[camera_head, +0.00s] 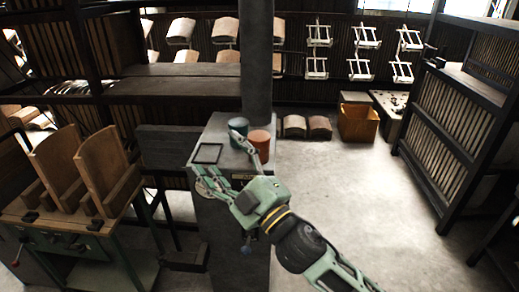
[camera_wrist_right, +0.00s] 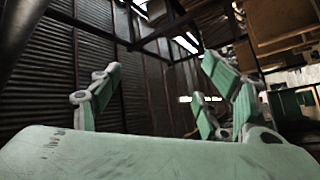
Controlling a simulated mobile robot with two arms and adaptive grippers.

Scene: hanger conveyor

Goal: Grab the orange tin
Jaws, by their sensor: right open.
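The orange tin (camera_head: 259,145) stands upright on the grey cabinet top, beside the dark column. A teal tin (camera_head: 236,123) stands just behind it to the left. My right gripper (camera_head: 219,160) is open and empty above the front of the cabinet, its fingers spread. One finger reaches up in front of the teal tin, close to the left side of the orange tin; I cannot tell whether it touches. In the right wrist view the spread green fingers of my right gripper (camera_wrist_right: 155,85) show with no tin between them. My left gripper is not in view.
A small dark frame (camera_head: 207,153) lies on the cabinet top (camera_head: 213,132) left of the tins. The dark column (camera_head: 257,60) rises behind them. A wooden workbench (camera_head: 75,205) stands at the left. An orange crate (camera_head: 357,123) and open floor are to the right.

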